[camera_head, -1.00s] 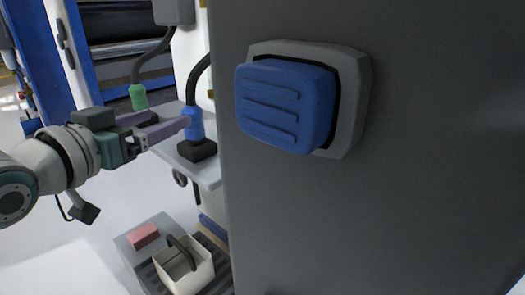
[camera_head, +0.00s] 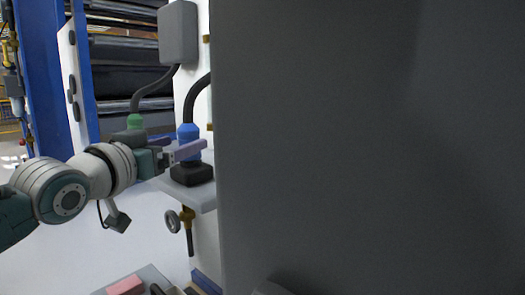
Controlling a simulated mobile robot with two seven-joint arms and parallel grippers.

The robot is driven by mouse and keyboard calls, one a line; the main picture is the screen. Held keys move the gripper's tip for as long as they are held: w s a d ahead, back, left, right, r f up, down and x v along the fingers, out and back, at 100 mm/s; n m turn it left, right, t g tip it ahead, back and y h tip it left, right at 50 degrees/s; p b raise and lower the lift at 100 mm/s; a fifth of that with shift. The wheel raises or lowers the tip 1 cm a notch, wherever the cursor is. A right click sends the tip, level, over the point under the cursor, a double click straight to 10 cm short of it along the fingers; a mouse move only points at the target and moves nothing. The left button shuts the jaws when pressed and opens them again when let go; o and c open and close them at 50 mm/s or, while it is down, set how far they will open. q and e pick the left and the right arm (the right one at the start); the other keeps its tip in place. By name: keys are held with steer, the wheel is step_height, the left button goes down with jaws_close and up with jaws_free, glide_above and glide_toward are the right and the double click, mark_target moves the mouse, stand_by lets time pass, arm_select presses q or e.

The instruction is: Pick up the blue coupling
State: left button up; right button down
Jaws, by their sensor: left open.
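The blue coupling (camera_head: 188,133) stands upright in a black base (camera_head: 193,174) on a light shelf, with a black hose rising from its top. My left gripper (camera_head: 188,151) reaches in from the left at the coupling's height. Its jaws are open, and one purple-grey finger crosses in front of the coupling's lower part. The other finger is mostly hidden, and I cannot tell whether either finger touches the coupling. My right gripper is out of view.
A large dark grey panel (camera_head: 360,150) fills the right side, close to the coupling. A green coupling (camera_head: 135,121) on another hose stands behind to the left. A grey box (camera_head: 178,32) hangs above. A valve wheel (camera_head: 172,222) is under the shelf (camera_head: 206,199).

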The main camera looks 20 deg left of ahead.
mark_target(183, 142)
arm_select(q)
steer(key=w, duration=0.1)
steer(key=w+b, duration=0.1)
steer(key=shift+w+d, duration=0.2)
steer(key=shift+w, duration=0.1)
steer(key=shift+w+r+b, duration=0.1)
steer(key=shift+w+b, duration=0.2)
steer(key=shift+w, duration=0.15)
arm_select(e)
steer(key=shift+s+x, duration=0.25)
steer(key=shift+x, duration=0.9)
arm_select(q)
steer(key=shift+s, duration=0.1)
steer(key=shift+c, duration=0.4)
jaws_close()
